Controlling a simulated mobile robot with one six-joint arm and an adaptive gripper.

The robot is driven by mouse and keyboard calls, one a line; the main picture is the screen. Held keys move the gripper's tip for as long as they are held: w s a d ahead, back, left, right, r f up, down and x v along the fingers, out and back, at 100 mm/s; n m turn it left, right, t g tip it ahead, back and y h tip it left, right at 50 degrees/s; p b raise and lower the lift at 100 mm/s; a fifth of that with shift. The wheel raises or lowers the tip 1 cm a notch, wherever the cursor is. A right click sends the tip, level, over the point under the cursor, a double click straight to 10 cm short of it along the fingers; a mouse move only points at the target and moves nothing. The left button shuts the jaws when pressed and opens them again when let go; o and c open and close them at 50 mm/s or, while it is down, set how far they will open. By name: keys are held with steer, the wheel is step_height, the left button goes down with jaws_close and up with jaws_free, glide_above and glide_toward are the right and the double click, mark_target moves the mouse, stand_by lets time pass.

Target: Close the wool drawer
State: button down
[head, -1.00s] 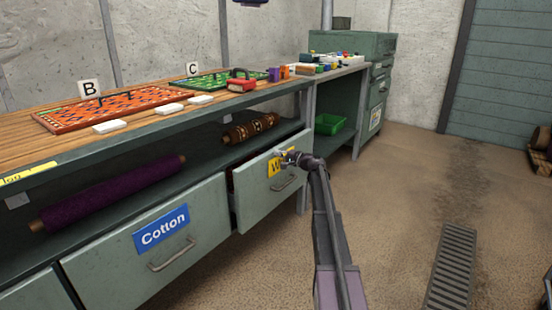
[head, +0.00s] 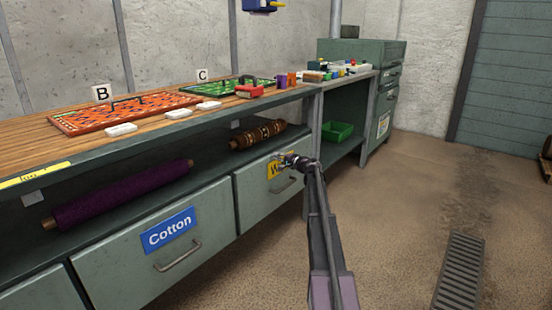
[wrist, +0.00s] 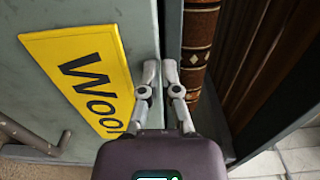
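The wool drawer (head: 262,196) is the grey-green drawer right of the Cotton drawer. Its front looks nearly level with the Cotton drawer front in the head view. In the wrist view its front (wrist: 80,28) fills the left, with the tilted yellow Wool label (wrist: 85,80) and part of the handle (wrist: 38,140). My gripper (head: 294,160) is at the drawer's top edge, by the label. In the wrist view its fingers (wrist: 160,75) are close together at the panel edge, seemingly one on each side of it. A patterned brown roll (wrist: 198,45) shows behind the edge.
The Cotton drawer (head: 125,250) is beside it on the left. A purple roll (head: 120,195) and a brown patterned roll (head: 257,134) lie on the shelf above. A green bin (head: 337,131) stands further right. The floor (head: 400,215) in front is clear, with a grate (head: 460,270).

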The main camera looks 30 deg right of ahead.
steer(key=shift+w+d, duration=0.2)
steer(key=shift+w, duration=0.15)
steer(key=v, duration=1.4)
steer(key=shift+s+a, duration=0.25)
steer(key=shift+s, duration=0.15)
